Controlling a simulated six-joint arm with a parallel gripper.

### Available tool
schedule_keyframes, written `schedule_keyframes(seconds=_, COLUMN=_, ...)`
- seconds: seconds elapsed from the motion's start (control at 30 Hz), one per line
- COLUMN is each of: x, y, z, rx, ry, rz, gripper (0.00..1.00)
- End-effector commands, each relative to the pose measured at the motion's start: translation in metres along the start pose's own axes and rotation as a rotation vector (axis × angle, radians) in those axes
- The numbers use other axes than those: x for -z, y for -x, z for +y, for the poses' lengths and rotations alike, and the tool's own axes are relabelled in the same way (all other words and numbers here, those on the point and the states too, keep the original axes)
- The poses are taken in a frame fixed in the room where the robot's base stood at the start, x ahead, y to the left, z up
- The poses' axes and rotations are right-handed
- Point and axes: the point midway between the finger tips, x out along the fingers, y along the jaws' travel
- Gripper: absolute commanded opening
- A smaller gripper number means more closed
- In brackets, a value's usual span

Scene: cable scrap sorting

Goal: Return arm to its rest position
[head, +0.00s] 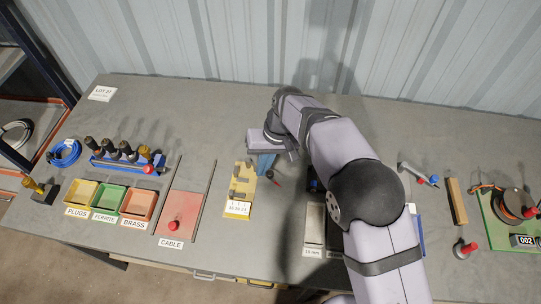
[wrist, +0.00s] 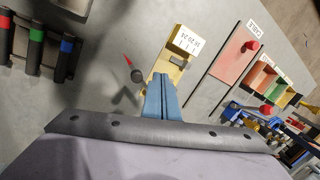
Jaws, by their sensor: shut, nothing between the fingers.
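My gripper (head: 265,165) hangs above the middle of the grey workbench (head: 225,110), with its blue fingers pointing down. In the wrist view, the two blue fingers (wrist: 163,84) lie together, shut with nothing between them. A yellow block holder (head: 238,207) with a white label stands just left of the fingers in the head view; in the wrist view it (wrist: 177,62) lies just beyond the fingertips. A small dark piece with a red tip (head: 274,178) is beside the fingers. My arm hides part of the bench to the right.
Left are labelled bins for plugs (head: 80,192), ferrite (head: 109,198) and brass (head: 138,204), and a red cable tray (head: 180,213). A blue rack (head: 125,163) holds several tools behind them. A wooden bar (head: 457,201) and a green board (head: 497,225) are right. The back wall (head: 200,40) is close.

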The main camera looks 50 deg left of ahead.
Motion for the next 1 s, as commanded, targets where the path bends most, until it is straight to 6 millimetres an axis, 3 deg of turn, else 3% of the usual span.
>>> schedule_keyframes(seconds=0.17, x=0.0, y=0.001, z=0.001, rx=0.0, ry=-0.002, rz=0.001, gripper=0.0)
schedule_keyframes(seconds=0.27, x=-0.002, y=0.008, z=0.015, rx=-0.006, ry=-0.027, rz=0.007, gripper=0.0)
schedule_keyframes(seconds=0.37, x=-0.007, y=0.022, z=0.043, rx=-0.018, ry=-0.077, rz=0.02, gripper=0.0)
schedule_keyframes(seconds=0.53, x=-0.037, y=0.061, z=0.122, rx=-0.053, ry=-0.226, rz=0.052, gripper=0.0)
schedule_keyframes(seconds=0.67, x=-0.085, y=0.094, z=0.189, rx=-0.087, ry=-0.372, rz=0.079, gripper=0.0)
schedule_keyframes(seconds=0.8, x=-0.156, y=0.122, z=0.248, rx=-0.125, ry=-0.535, rz=0.104, gripper=0.0)
schedule_keyframes(seconds=0.9, x=-0.216, y=0.135, z=0.279, rx=-0.15, ry=-0.657, rz=0.118, gripper=0.0)
schedule_keyframes(seconds=1.0, x=-0.281, y=0.142, z=0.296, rx=-0.174, ry=-0.78, rz=0.128, gripper=0.0)
